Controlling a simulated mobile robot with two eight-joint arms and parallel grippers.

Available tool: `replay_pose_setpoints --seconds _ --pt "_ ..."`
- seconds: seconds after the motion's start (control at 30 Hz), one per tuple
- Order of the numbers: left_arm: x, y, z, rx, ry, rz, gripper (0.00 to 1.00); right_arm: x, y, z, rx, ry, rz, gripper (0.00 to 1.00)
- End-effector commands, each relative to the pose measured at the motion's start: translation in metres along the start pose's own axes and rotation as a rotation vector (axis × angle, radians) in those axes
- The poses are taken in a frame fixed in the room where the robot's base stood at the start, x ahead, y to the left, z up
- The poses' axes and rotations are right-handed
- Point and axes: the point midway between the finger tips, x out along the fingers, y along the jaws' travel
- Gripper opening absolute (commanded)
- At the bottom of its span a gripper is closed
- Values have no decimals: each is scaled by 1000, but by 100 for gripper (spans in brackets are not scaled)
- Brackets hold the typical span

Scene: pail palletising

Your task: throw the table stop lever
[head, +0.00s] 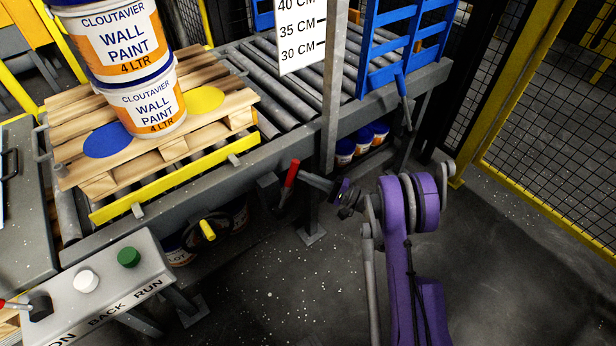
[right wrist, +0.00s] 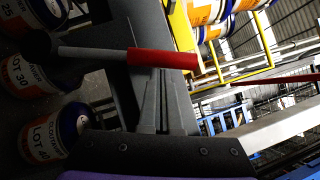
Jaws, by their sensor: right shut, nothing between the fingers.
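A lever with a red grip (head: 291,174) sticks up from the near side of the roller table's frame (head: 240,170). In the right wrist view its red grip (right wrist: 163,59) lies level across the upper middle, on a grey rod. No label shows which is the table stop. My right gripper (head: 308,180) is shut and empty, just right of the red grip; contact cannot be told. In the right wrist view my dark gripper body (right wrist: 160,155) fills the bottom. My left gripper is not in view.
A pallet (head: 175,145) with stacked paint pails (head: 148,105) stands on the rollers (head: 290,100). A post (head: 333,90) with a height scale rises behind my gripper. A button panel (head: 105,280) is lower left. Pails (head: 362,142) stand under the table. Floor at right is clear.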

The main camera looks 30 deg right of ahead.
Motion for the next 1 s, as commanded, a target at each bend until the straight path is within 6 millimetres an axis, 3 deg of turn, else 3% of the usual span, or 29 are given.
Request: replay_pose_setpoints --seconds 0.57,1.0 --pt "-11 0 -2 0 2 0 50 11 -4 16 -92 -3 62 0" --pt "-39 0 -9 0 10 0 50 40 -4 61 -354 -4 237 0"
